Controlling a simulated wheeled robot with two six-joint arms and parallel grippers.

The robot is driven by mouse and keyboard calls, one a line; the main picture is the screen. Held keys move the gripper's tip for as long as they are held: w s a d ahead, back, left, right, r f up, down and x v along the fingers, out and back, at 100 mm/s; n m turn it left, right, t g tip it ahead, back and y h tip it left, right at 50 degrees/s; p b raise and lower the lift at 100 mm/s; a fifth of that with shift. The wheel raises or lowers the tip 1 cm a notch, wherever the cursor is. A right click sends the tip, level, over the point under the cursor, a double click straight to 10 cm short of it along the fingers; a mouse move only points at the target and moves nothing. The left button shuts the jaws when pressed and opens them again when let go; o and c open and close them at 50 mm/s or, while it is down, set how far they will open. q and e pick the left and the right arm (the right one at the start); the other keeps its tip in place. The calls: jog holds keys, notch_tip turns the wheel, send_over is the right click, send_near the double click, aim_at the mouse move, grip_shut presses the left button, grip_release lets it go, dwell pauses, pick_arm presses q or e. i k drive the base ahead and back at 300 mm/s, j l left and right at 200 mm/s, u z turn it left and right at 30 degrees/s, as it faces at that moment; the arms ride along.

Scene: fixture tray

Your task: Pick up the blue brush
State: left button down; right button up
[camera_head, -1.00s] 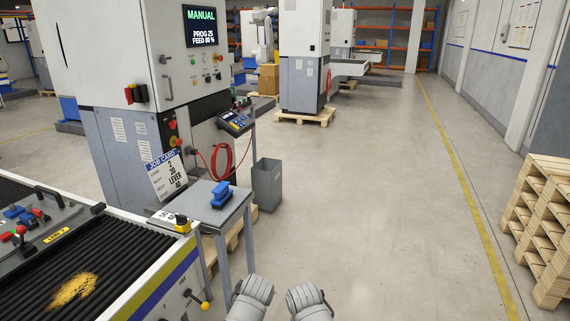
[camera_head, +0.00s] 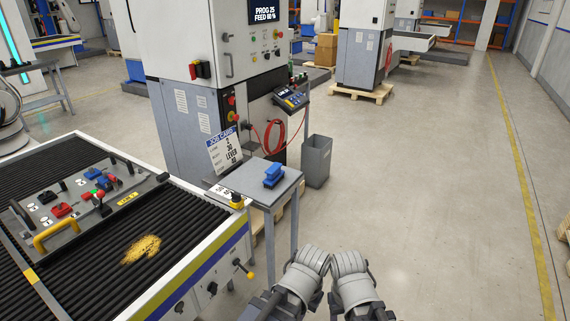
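The blue brush (camera_head: 273,175) appears to be the small blue object with a raised upper part on the small grey side table (camera_head: 258,180). Two grey ribbed parts of my own arms show at the bottom centre, below and to the right of the side table.
A roller conveyor (camera_head: 185,215) at left carries a fixture tray (camera_head: 42,238) with coloured parts and a yellow patch (camera_head: 142,249). A machine (camera_head: 180,105) stands behind the side table. A grey bin (camera_head: 316,160) stands right of it. The floor at right is clear.

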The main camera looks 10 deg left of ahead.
aim_at(274, 173)
jog(key=u, duration=1.1)
jog(key=i+l+u, duration=0.1)
jog(key=l, duration=0.3)
jog(key=i+l+u, duration=0.15)
jog(key=l, duration=0.3)
jog(key=i+l+u, duration=0.1)
jog(key=l, duration=0.35)
jog(key=i+l+u, duration=0.1)
jog(key=l, duration=0.35)
jog(key=i, duration=0.1)
